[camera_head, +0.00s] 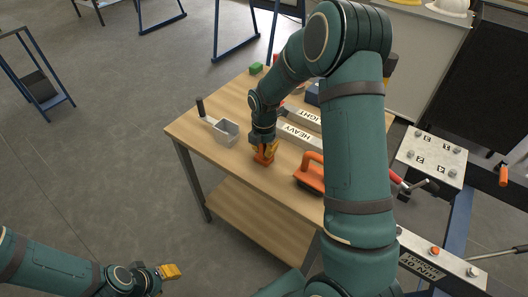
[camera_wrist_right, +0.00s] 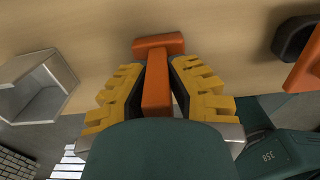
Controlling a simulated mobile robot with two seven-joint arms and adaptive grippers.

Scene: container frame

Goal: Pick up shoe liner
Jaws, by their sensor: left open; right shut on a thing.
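My right gripper (camera_head: 266,150) is over the wooden table, near its front left part. Its yellow fingers (camera_wrist_right: 160,95) are shut on an orange T-shaped piece, which I take to be the shoe liner (camera_wrist_right: 157,46). Its stem is between the fingers and its crossbar points away from the gripper. In the head view the shoe liner (camera_head: 263,159) shows only as a small orange patch below the fingers. I cannot tell whether it touches the table. My left gripper (camera_head: 171,271) is open and empty, low at the bottom left, away from the table.
A grey metal scoop-like box (camera_head: 226,133) with a dark handle stands left of the right gripper. An orange-handled tool (camera_head: 311,172) lies to its right. Blocks marked HEAVY (camera_head: 297,132) and LIGHT (camera_head: 308,116) lie behind. A green block (camera_head: 256,68) sits at the far corner.

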